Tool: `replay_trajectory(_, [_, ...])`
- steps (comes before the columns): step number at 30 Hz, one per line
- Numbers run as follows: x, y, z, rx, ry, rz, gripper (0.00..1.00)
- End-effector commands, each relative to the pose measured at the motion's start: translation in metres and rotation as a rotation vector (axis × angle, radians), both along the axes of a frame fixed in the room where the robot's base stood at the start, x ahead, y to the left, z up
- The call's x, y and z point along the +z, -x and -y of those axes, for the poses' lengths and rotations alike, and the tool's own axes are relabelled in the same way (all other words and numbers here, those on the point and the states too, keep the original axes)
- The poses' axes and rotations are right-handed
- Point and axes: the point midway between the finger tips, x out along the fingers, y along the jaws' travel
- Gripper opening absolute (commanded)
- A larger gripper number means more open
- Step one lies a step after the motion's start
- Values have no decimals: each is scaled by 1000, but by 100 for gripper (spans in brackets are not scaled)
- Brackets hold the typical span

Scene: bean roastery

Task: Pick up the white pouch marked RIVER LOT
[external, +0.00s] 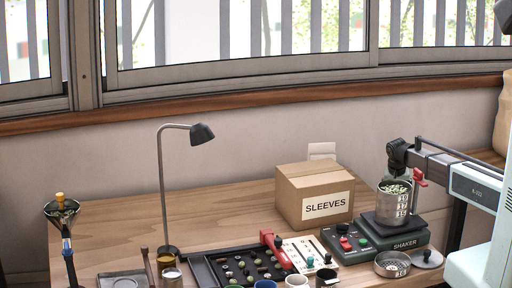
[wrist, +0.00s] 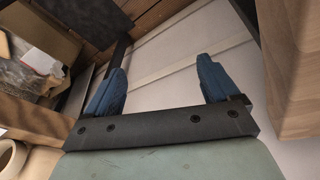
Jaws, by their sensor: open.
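No pouch with readable RIVER LOT lettering shows in either view. A small white item (external: 322,150) stands behind the SLEEVES box in the external view. Its lower part is hidden and I cannot tell whether it is a pouch. My gripper (wrist: 162,70) shows in the wrist view with its two blue fingers wide apart and nothing between them. Pale panels lie beyond the fingers. I do not see the gripper in the external view.
The cardboard SLEEVES box (external: 305,195) stands on the wooden table (external: 225,205). A lamp (external: 201,134), a black tray (external: 208,272) and a shaker (external: 405,242) with a metal cup (external: 393,203) stand around it. An open carton (wrist: 50,35) is at the wrist view's left.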

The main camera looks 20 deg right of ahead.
Motion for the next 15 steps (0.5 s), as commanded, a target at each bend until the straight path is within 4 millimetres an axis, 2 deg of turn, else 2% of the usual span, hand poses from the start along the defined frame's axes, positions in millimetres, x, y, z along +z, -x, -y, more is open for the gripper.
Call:
replay_trajectory(1, [19, -20, -10, -37, -11, 23, 88])
replay_trajectory(5, [66, -50, -37, -174, -55, 63, 88])
replay_trajectory(9, [119, -79, -79, -373, -127, 85, 88])
replay_trajectory(15, [184, -100, -150, -701, -228, 62, 88])
